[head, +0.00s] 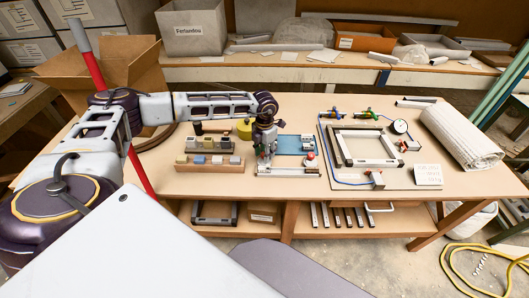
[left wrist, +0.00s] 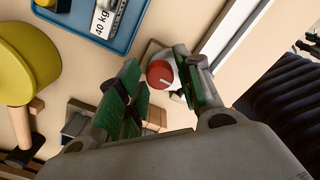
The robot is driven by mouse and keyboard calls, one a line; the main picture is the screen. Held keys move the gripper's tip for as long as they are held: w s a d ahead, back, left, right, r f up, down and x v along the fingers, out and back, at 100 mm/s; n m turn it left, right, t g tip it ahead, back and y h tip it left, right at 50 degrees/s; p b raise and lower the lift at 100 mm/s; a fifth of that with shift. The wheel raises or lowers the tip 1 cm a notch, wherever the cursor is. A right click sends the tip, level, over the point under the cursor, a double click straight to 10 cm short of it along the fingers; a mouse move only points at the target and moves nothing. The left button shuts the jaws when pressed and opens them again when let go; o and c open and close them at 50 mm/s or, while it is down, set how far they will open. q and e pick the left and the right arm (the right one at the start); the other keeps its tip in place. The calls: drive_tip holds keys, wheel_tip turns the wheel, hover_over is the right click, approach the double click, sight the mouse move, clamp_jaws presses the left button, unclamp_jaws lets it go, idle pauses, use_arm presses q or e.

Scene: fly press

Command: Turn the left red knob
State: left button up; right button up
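The left red knob (left wrist: 160,74) shows in the left wrist view as a round red cap with a pale mark, on a small base. My left gripper (left wrist: 163,90) is open, its green-padded fingers on either side of the knob; I cannot tell whether they touch it. In the head view my left gripper (head: 265,158) points down at the left end of the pale fixture plate (head: 290,170) and largely hides that knob. A second red knob (head: 310,156) stands at the right of this plate. My right gripper is not in view.
A blue tray (head: 296,144) lies behind the plate. Wooden racks with blocks (head: 209,163) stand to the left, and a yellow round object (head: 244,129) stands behind. A frame fixture with a dial gauge (head: 399,127) and a rolled white mat (head: 460,138) lie to the right.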

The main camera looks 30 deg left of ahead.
use_arm(q)
drive_tip(key=c, duration=0.7)
drive_tip(key=shift+c, duration=0.3)
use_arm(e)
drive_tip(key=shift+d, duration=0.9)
